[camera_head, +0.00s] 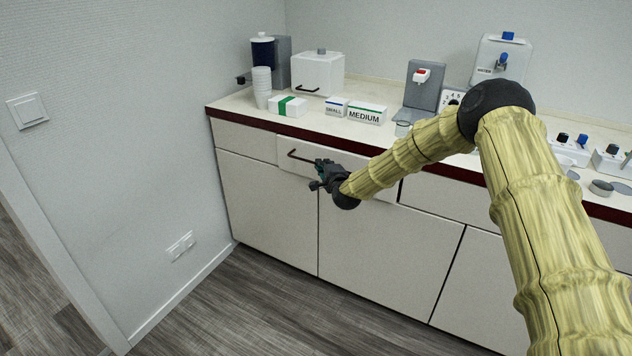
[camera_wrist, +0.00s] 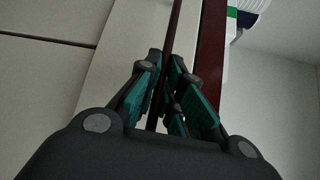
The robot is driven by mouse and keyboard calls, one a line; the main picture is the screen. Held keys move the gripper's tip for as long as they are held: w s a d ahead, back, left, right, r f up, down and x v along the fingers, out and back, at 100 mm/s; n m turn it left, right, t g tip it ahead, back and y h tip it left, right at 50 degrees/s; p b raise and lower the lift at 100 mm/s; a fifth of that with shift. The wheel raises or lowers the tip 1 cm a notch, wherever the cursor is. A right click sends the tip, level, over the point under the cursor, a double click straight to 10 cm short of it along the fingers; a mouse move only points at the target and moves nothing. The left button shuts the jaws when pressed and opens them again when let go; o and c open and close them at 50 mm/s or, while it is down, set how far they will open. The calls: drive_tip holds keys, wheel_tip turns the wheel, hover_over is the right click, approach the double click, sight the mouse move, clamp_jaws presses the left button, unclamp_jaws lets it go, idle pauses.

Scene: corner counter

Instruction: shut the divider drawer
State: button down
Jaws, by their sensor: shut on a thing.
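The drawer with a white front (camera_head: 338,156) sits under the counter's dark red edge, left of the middle in the head view. Its front seems to stand a little proud of the fronts beside it. A dark bar handle (camera_head: 298,155) runs across this front. My gripper (camera_head: 320,172) is at the right part of the handle. In the wrist view the handle bar (camera_wrist: 172,32) passes between my teal-padded fingers (camera_wrist: 172,95), which are shut on it. My gripper and forearm hide part of the front. The inside of the drawer and its dividers are not visible.
On the counter (camera_head: 228,104) stand stacked cups (camera_head: 262,86), a white box with a handle (camera_head: 318,74), small labelled boxes (camera_head: 366,114) and dispensers (camera_head: 423,86). Plain cabinet doors (camera_head: 265,205) lie below the drawer. The floor in front (camera_head: 260,310) is clear. A wall bounds the left.

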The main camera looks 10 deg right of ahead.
drive_tip(key=shift+w+d+r+b, duration=0.15)
drive_tip(key=shift+w+d+b, duration=0.15)
drive_tip(key=shift+w+d, duration=0.4)
drive_tip(key=shift+w, duration=0.1)
drive_tip(key=c, duration=1.6)
unclamp_jaws()
drive_tip(key=shift+w, duration=0.1)
drive_tip(key=shift+o, duration=0.2)
drive_tip(key=shift+s, duration=0.25)
drive_tip(key=v, duration=1.1)
drive_tip(key=shift+s, duration=0.35)
